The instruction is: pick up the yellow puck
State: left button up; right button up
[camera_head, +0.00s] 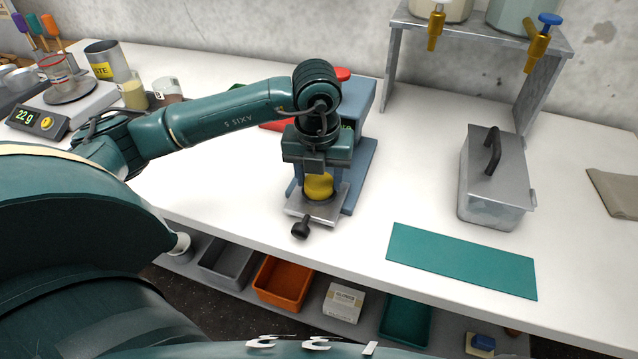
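The yellow puck (318,187) is at a grey metal plate with a black knob (301,228), at the front of a blue-grey press-like device (360,165). My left gripper (318,183) points down right over the puck. Its body hides the top of the puck, and its fingers are hard to make out. I cannot tell whether they touch the puck. My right gripper is not in view.
A metal box with a black handle (495,185) and a teal mat (462,260) are to the right. A scale (68,105) and several containers stand at the left. A metal stand (395,60) with taps is behind. Bins sit below the table's front edge.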

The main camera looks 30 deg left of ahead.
pick_arm(q)
jog(key=c, duration=0.6)
jog(key=shift+o, duration=0.2)
jog(key=shift+r, duration=0.1)
